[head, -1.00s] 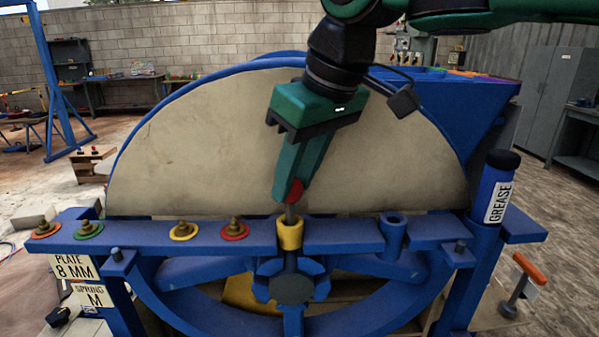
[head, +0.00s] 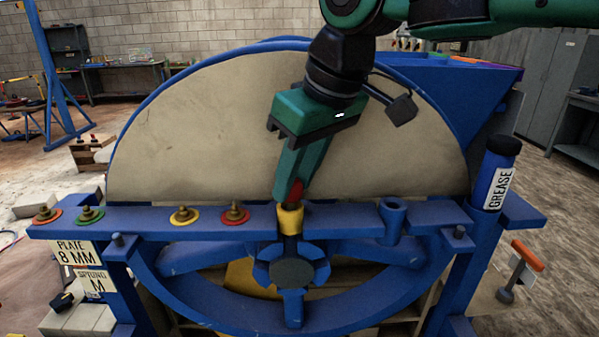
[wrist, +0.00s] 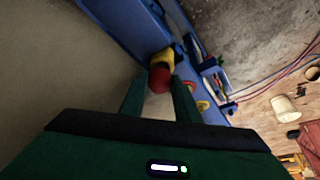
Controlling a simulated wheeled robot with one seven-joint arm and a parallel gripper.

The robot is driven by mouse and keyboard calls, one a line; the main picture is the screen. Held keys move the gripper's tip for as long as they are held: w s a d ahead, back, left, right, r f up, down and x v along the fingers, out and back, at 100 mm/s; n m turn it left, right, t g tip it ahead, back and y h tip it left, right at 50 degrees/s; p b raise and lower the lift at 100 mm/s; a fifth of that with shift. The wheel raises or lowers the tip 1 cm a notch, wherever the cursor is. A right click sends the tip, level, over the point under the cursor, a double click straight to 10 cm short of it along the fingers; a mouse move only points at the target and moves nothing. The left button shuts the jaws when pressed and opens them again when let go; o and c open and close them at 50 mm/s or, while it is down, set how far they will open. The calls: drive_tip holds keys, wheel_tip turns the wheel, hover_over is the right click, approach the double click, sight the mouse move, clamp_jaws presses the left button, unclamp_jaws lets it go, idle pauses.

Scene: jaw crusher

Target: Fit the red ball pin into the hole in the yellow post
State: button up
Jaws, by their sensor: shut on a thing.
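The red ball pin (head: 295,192) is between the fingertips of my gripper (head: 292,190), which is shut on its red ball. The yellow post (head: 290,219) stands on the blue beam directly below, and the ball sits close above its rim. The pin's shank is no longer visible below the ball; the post's hole is hidden. In the wrist view, the red ball (wrist: 159,79) lies between my fingertips (wrist: 158,85), against the yellow post (wrist: 163,58).
The blue beam (head: 335,218) carries several bolts on coloured washers at left, including a red one (head: 235,217). An empty blue post (head: 392,216) stands at right. A blue grease tube (head: 496,180) is farther right. The big pale wheel cover (head: 200,130) rises behind.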

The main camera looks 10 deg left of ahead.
drive_tip(key=shift+f, duration=0.55)
drive_tip(key=o, duration=1.2)
drive_tip(key=shift+w+d+r, duration=0.1)
drive_tip(key=shift+r, duration=0.05)
drive_tip(key=shift+d+r, duration=0.1)
drive_tip(key=shift+r, duration=0.3)
drive_tip(key=v, duration=0.9)
drive_tip(key=shift+s+d+r, duration=0.1)
drive_tip(key=shift+s+r, duration=0.2)
drive_tip(key=shift+s, duration=0.05)
drive_tip(key=shift+s, duration=0.1)
